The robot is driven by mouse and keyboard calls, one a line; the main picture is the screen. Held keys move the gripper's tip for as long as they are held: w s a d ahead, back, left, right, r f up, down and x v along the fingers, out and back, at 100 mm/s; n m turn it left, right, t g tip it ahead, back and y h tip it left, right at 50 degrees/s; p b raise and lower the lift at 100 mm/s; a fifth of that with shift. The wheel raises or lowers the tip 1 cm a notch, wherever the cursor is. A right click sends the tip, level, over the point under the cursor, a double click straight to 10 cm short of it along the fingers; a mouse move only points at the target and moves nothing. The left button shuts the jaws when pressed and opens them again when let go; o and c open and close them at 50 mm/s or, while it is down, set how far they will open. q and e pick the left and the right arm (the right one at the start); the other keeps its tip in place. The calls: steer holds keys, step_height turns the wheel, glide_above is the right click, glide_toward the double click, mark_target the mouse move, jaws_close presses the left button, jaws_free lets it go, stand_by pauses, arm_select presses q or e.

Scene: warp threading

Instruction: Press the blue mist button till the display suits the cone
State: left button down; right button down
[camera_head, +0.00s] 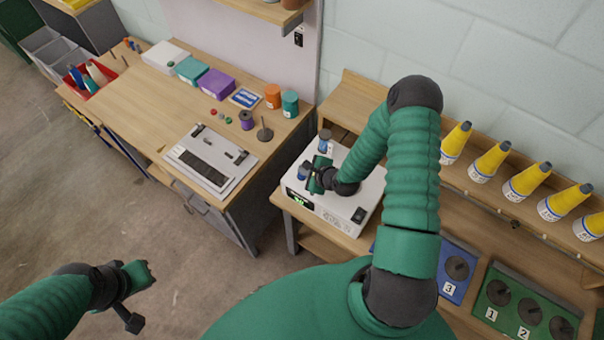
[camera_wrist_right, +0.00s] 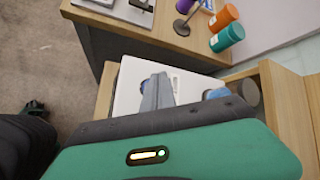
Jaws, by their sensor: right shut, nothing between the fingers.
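The white machine (camera_head: 345,208) stands on the wooden bench, with a small lit green display (camera_head: 299,201) on its front; its reading is too small to make out. A blue button (camera_head: 303,172) sits on its top near the front left corner, and a second blue-topped part (camera_head: 325,140) stands at the back. My right gripper (camera_head: 315,180) is shut and empty, low over the machine beside the front blue button. In the right wrist view the fingers (camera_wrist_right: 158,93) partly hide a blue button (camera_wrist_right: 143,86); contact cannot be told. My left gripper (camera_head: 135,298) hangs over the floor, far from the machine.
Several yellow cones (camera_head: 489,161) stand in a row along the back right. A blue plate (camera_head: 458,268) and a green plate (camera_head: 526,309) with dark discs lie at the right. A wooden desk (camera_head: 140,105) holds boxes, spools and a grey device (camera_head: 210,160).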

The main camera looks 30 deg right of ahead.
mark_target(304, 177)
steer(key=shift+f, duration=0.1)
steer(key=shift+f, duration=0.25)
steer(key=shift+f+b, duration=0.45)
steer(key=shift+b, duration=0.2)
stand_by(0.5)
stand_by(0.3)
steer(key=shift+r+p, duration=0.75)
steer(key=shift+r, duration=0.15)
step_height(304, 177, up, 5)
steer(key=p, duration=0.4)
steer(key=shift+s+r, duration=0.1)
stand_by(0.3)
